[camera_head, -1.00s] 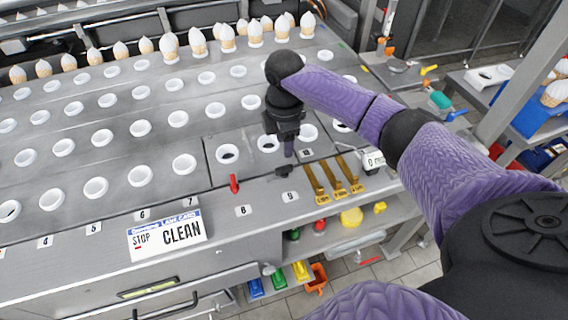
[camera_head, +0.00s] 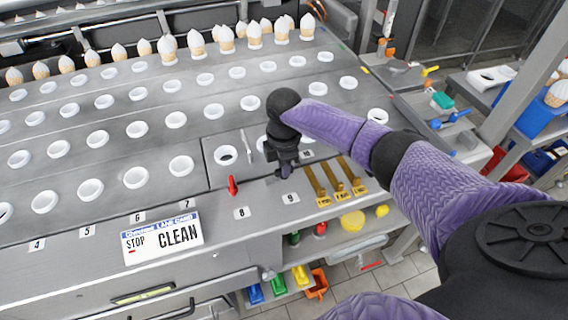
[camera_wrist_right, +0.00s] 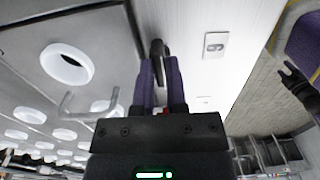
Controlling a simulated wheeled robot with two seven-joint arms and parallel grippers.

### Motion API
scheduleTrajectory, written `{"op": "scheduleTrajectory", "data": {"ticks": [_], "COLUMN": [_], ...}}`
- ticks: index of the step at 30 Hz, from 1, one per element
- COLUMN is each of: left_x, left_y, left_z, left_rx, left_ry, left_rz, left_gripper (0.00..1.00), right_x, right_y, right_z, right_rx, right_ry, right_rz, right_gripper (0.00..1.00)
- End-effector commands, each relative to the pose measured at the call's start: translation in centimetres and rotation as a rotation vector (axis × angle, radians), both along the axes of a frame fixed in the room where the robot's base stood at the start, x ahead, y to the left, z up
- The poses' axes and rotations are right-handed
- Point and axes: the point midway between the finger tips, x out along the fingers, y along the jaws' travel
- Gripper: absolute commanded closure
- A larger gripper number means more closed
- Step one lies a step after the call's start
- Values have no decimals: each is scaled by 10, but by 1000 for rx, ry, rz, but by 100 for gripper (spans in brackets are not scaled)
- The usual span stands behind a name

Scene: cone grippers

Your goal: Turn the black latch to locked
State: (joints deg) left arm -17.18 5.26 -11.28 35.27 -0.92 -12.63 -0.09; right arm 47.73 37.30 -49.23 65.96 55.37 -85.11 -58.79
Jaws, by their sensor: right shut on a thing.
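The black latch (camera_wrist_right: 157,48) shows in the right wrist view as a short dark piece between the tips of my right gripper's purple fingers (camera_wrist_right: 160,75). In the head view my right gripper (camera_head: 285,170) is low at the counter's front strip, just behind the number 9 label (camera_head: 290,198). It is shut on the latch, and gripper and wrist mostly hide it there. I cannot tell the latch's exact angle. A red latch (camera_head: 233,186) stands upright to the left, near the number 8 label (camera_head: 241,213). My left gripper is not in view.
A panel with white-rimmed holes (camera_head: 226,154) and a thin pale handle (camera_head: 248,147) lies behind the latch. Brass strips (camera_head: 335,185) are close on the right. A CLEAN sign (camera_head: 162,238) stands at front left. Cones (camera_head: 227,40) line the back.

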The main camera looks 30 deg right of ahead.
Motion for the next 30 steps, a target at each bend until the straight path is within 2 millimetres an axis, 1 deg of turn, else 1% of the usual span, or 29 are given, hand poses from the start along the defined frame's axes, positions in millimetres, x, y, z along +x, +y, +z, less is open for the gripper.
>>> {"op": "scheduleTrajectory", "data": {"ticks": [8,14,20,30], "left_x": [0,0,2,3], "left_y": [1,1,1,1], "left_z": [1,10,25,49], "left_rx": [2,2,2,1], "left_ry": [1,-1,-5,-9], "left_rz": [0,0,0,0], "left_gripper": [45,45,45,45], "right_x": [0,0,0,0], "right_y": [0,0,1,1], "right_z": [1,2,4,3], "right_rx": [0,0,2,2], "right_ry": [1,0,1,1], "right_rz": [-8,-75,-222,-545], "right_gripper": [100,100,100,100]}}
